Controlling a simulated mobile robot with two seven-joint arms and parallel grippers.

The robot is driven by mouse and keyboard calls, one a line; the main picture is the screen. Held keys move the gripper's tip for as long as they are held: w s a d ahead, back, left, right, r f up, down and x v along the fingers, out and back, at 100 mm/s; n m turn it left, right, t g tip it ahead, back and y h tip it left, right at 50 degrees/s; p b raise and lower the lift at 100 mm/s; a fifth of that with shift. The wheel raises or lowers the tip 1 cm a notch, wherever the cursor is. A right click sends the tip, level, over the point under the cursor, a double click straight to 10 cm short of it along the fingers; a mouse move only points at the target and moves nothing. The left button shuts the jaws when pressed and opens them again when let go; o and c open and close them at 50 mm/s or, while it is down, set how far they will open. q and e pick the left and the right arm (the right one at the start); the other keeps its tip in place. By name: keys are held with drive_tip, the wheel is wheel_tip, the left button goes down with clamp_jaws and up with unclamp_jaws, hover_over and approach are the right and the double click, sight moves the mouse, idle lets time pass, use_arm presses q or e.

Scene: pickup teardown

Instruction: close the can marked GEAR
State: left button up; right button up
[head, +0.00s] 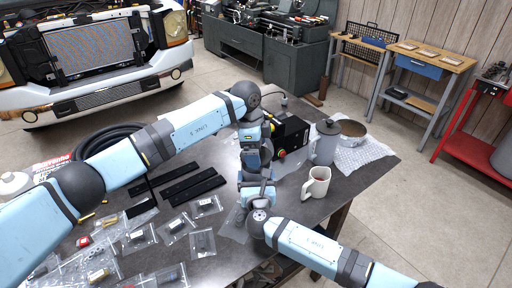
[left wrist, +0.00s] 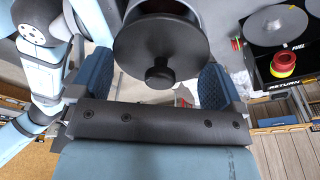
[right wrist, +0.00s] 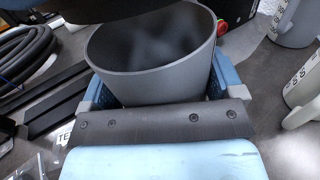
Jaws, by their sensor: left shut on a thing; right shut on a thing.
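My left gripper (head: 253,152) is shut on a dark round lid with a knob (left wrist: 160,45), which shows between its blue fingers in the left wrist view. My right gripper (head: 258,192) is shut on a grey can (right wrist: 155,80). In the right wrist view the can is open at the top, and I look into its empty-looking inside. A dark shape crosses the top of that view above the can; I cannot tell whether it is the lid. In the head view the arms mostly hide can and lid. No GEAR marking is readable.
Behind is a black box (head: 291,130) with a red knob. Bagged parts (head: 177,228) and black bars (head: 190,187) cover the table's left.

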use_arm(q)
drive_tip(key=shift+f, duration=0.15)
drive_tip(key=shift+f, duration=0.8)
drive_tip(key=shift+f, duration=0.6)
drive_tip(key=o, duration=0.5)
drive_tip(key=r, duration=0.4)
drive_tip(key=a+r, duration=0.1)
drive_tip(key=r, duration=0.3)
drive_tip(key=a+r, duration=0.1)
drive_tip(key=r, duration=0.3)
drive_tip(key=shift+w, duration=0.15)
use_arm(e)
drive_tip(key=o, duration=1.1)
drive_tip(key=shift+c, duration=0.2)
use_arm(q)
drive_tip(key=shift+f, duration=0.1)
